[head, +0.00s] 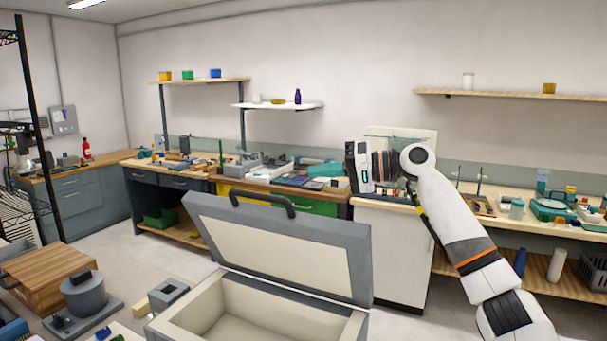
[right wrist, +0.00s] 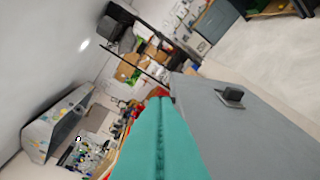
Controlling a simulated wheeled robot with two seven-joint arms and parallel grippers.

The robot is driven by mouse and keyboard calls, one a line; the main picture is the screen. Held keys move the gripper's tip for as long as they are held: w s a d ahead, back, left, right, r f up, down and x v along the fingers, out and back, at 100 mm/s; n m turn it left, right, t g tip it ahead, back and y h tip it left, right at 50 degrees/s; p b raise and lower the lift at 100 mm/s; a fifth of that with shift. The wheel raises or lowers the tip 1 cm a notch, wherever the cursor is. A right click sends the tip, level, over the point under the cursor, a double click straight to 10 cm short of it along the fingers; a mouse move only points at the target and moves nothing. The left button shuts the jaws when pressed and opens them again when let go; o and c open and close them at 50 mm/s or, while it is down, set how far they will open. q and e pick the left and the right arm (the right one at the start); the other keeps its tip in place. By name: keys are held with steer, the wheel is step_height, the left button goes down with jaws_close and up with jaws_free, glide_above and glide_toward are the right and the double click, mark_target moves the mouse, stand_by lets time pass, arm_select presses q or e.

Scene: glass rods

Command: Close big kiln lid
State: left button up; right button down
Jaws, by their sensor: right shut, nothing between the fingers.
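The big kiln (head: 180,322) stands at the bottom centre of the head view, grey outside with a cream lining. Its lid (head: 345,262) is open and tilted up from the back edge, cream inner face toward me, with a black handle (head: 262,197) at its upper edge. In the right wrist view my right gripper (right wrist: 160,115) shows as teal fingers, shut and empty. Beside it is a grey panel (right wrist: 255,125) with a black knob, probably the lid. My left gripper is out of view.
A small grey kiln-like device (head: 85,295) and wooden block (head: 48,265) are at the lower left. Cluttered workbenches run along the back wall, with a white cabinet (head: 385,250) behind the lid.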

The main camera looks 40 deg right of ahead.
steer(key=w+a+p, duration=0.2)
steer(key=a, duration=0.1)
steer(key=p, duration=0.3)
glide_above(275, 210)
steer(key=f, duration=0.2)
steer(key=shift+w+d+f, duration=0.15)
steer(key=shift+d+f, duration=0.15)
steer(key=shift+f, duration=0.05)
steer(key=shift+s+a+f, duration=0.2)
steer(key=shift+s+a, duration=0.05)
steer(key=shift+s, duration=0.05)
steer(key=shift+w+f, duration=0.1)
steer(key=shift+w, duration=0.15)
steer(key=shift+f, duration=0.1)
